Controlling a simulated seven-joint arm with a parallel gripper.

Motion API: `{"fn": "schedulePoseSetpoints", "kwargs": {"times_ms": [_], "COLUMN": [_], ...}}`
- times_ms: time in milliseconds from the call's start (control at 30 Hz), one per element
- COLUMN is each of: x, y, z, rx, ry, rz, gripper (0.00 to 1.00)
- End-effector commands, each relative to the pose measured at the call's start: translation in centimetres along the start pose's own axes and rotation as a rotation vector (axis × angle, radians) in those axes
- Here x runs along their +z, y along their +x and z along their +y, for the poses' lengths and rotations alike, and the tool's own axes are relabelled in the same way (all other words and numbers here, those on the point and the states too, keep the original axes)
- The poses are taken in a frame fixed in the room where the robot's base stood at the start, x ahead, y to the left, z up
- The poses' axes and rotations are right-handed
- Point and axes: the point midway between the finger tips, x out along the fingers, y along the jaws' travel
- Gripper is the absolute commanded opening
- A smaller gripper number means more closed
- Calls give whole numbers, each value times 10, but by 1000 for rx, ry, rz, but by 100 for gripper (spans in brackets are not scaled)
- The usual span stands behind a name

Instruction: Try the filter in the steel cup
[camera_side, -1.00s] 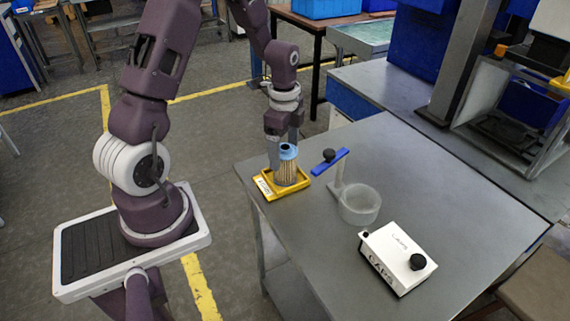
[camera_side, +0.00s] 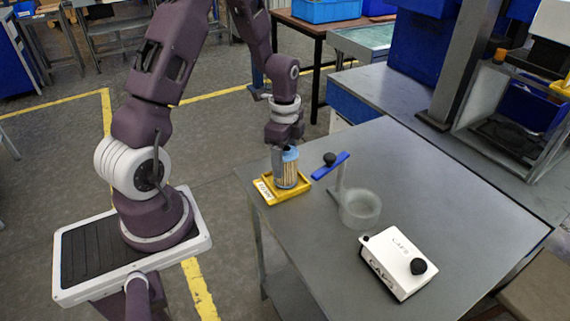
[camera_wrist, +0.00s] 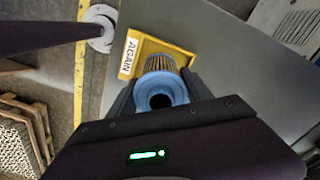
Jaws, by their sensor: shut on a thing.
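The filter (camera_side: 288,170), with pleated tan sides and a blue end cap, stands upright in the yellow tray (camera_side: 268,198). My gripper (camera_side: 284,176) points down with its fingers around the filter and is shut on it. In the wrist view the filter's blue ring (camera_wrist: 160,92) with a dark hole sits between my fingers. The tray carries a white label reading AGAIN (camera_wrist: 129,55).
A white box (camera_side: 398,262) with a black knob and lettering that seems to read CAPS stands at the front right of the grey table (camera_side: 450,190). The table's right side is clear. A metal frame (camera_side: 510,125) stands at the back right.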

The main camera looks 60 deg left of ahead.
Motion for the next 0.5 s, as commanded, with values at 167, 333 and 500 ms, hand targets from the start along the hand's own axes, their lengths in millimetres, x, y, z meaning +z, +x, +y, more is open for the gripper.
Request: {"fn": "schedulePoseSetpoints", "kwargs": {"times_ms": [167, 333, 500], "x": [0, 0, 0], "y": [-46, -81, -123], "z": [-2, -1, -2], "rx": [-9, -6, -10], "ry": [0, 0, 0], "rz": [1, 0, 0], "gripper": [15, 15, 15]}}
